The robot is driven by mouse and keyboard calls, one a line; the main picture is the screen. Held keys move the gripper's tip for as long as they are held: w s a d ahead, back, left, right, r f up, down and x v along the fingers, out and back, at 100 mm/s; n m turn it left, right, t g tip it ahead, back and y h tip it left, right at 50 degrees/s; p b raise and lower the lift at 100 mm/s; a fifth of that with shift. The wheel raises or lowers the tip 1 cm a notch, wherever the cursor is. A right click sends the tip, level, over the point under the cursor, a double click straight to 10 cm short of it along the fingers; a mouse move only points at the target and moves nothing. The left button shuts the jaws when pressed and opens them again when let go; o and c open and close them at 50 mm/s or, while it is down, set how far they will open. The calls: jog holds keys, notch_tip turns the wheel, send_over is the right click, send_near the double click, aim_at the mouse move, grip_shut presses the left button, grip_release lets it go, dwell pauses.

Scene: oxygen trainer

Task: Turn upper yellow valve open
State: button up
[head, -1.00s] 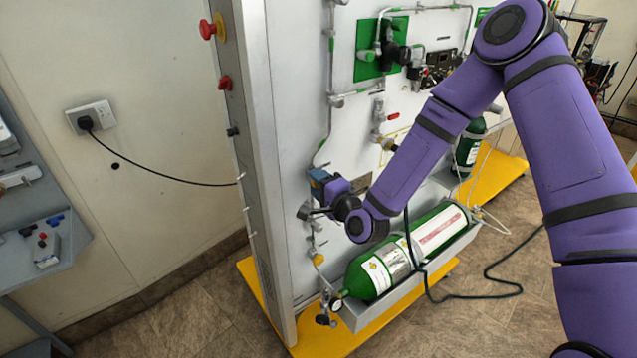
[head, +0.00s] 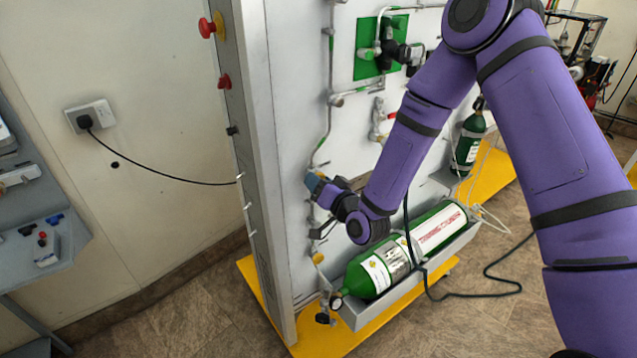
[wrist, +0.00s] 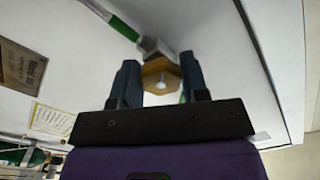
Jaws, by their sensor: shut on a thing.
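The upper yellow valve (wrist: 160,79) shows in the wrist view as a yellow-brown knob with a pale centre, below a grey fitting on a green-banded pipe. My gripper (wrist: 160,66) has one dark finger on each side of it and is shut on it. In the head view my gripper (head: 315,184) is at the white panel's pipe near the panel's left edge, and it hides the upper valve there. A second yellow valve (head: 318,258) is visible lower on the same pipe.
The white panel (head: 295,120) stands on a yellow base (head: 258,285). A green cylinder (head: 372,276) lies in a grey trough below my wrist. A black cable (head: 480,295) runs over the floor. Red knobs (head: 207,28) stick out from the panel's left edge.

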jog(key=n, duration=0.5)
jog(key=shift+d+f, duration=0.1)
jog(key=shift+w+d+n, duration=0.1)
jog(key=shift+n, duration=2.3)
jog(key=o, duration=0.9)
jog(key=shift+o, duration=0.2)
jog(key=v, duration=1.1)
jog(key=shift+w, duration=0.15)
